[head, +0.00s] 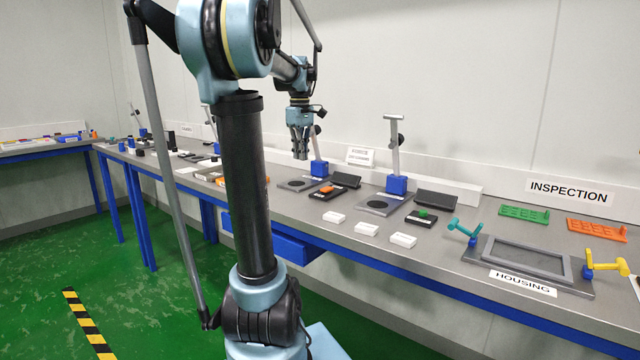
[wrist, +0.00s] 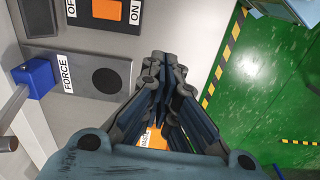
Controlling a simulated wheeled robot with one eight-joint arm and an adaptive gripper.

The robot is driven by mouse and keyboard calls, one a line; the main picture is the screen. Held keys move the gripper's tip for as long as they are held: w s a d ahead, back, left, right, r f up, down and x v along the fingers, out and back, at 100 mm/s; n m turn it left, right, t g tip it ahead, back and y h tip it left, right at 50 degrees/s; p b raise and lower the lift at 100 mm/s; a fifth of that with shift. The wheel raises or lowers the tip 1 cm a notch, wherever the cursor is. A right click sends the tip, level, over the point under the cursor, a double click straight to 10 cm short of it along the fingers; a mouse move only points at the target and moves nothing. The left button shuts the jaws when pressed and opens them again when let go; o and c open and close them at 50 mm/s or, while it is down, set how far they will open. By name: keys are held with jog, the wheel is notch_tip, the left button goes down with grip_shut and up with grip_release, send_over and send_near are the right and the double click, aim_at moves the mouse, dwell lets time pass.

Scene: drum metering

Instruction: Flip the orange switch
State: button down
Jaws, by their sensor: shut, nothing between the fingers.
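The orange switch (head: 331,189) sits on a black base on the bench, beside a grey plate with a dark round pad. In the wrist view the orange switch (wrist: 105,9) is at the top edge, partly cut off, between the OFF and ON labels. Which way it is tipped I cannot tell. My gripper (head: 300,156) hangs fingers down above the bench, left of the switch in the head view and apart from it. Its fingers (wrist: 165,75) are shut and empty. A further orange patch (wrist: 153,138) shows partly behind the fingers.
A blue block (head: 320,168) with an upright post stands behind the switch; the FORCE plate (wrist: 128,82) is beside it. White blocks (head: 366,229), a green switch (head: 424,213) and the HOUSING fixture (head: 522,260) lie to the right. Green floor is in front.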

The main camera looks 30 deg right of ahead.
notch_tip(320, 180, up, 2)
send_over(327, 189)
jog(key=w+a, duration=0.1)
jog(key=w, duration=0.1)
jog(key=shift+s+r+n, duration=0.1)
jog(key=shift+s+n, duration=0.05)
jog(key=shift+n, duration=0.25)
notch_tip(327, 189, down, 14)
jog(key=shift+a+f, duration=0.1)
jog(key=shift+s, duration=0.1)
dwell(0.4)
